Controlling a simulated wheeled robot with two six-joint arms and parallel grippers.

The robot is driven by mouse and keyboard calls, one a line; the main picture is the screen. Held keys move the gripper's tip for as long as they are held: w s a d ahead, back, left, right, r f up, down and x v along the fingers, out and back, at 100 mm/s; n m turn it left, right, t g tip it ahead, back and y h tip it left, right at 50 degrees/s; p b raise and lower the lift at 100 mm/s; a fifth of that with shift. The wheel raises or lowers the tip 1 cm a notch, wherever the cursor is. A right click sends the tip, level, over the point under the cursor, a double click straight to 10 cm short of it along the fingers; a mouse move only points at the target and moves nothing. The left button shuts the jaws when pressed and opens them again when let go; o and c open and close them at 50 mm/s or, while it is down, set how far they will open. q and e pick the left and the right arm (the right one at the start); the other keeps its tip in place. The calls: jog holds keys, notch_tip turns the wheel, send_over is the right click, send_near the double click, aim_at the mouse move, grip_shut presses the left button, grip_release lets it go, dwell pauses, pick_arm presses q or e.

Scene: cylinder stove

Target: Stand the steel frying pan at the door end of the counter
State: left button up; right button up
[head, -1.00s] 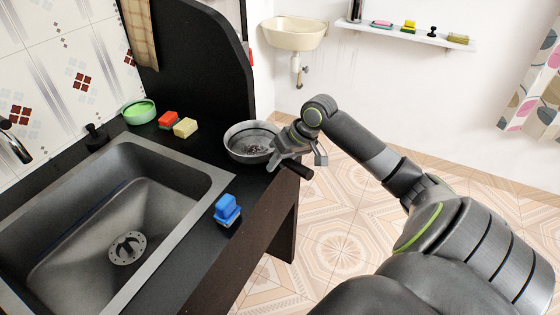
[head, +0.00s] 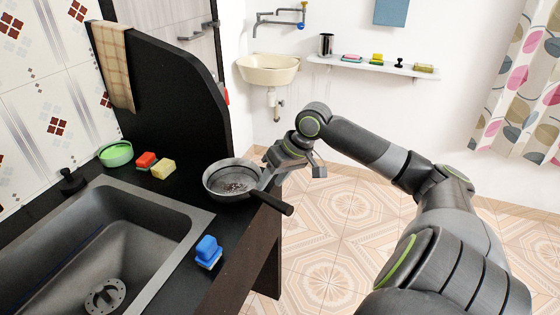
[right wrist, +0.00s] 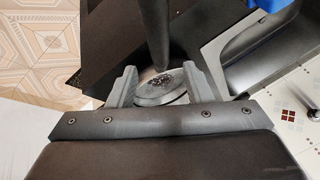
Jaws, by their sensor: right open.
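The steel frying pan (head: 230,178) sits upright on the black counter (head: 215,238), beside the tall black end panel. Its dark handle (head: 272,203) points toward the lower right and sticks out past the counter's front edge. My right gripper (head: 291,177) is open and empty, at the handle's upper right side in the head view, with one finger close to the pan's rim. In the right wrist view the pan (right wrist: 165,90) shows between the open fingers of the gripper (right wrist: 163,85); whether they touch it I cannot tell. My left gripper is not in view.
A sink (head: 110,220) fills the counter's left part. The black end panel (head: 170,90) rises behind the pan. Open floor lies to the right.

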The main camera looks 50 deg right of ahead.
jog(key=shift+v, duration=2)
jog(key=w+d+f+m+t+h, duration=0.15)
jog(key=d+f, duration=0.35)
jog(key=f, duration=0.5)
jog(key=w+d+f+m+t+h, duration=0.15)
jog(key=d+f, duration=0.35)
jog(key=f, duration=0.5)
jog(key=s+d+f+m+g+h, duration=0.1)
jog(key=s+f, duration=0.2)
jog(key=f, duration=0.4)
jog(key=s+d+f+g, duration=0.1)
jog(key=s+f, duration=0.3)
jog(key=f, duration=0.4)
jog(key=s+a+f+n+g, duration=0.1)
jog(key=s+a+f, duration=0.3)
jog(key=s+f, duration=0.3)
jog(key=s+a+f+g+h, duration=0.1)
jog(key=s+a+f, duration=0.3)
jog(key=s+f, duration=0.3)
jog(key=s+a+f+n+g, duration=0.1)
jog(key=s+a+f, duration=0.2)
jog(key=s+f, duration=0.45)
jog(key=s+a+f+n+g, duration=0.1)
jog(key=s+a+f+n, duration=0.2)
jog(key=s+a, duration=1)
notch_tip(320, 180, down, 3)
jog(key=shift+a+r+y, duration=0.15)
jog(key=shift+a+y, duration=0.2)
jog(key=shift+y, duration=0.05)
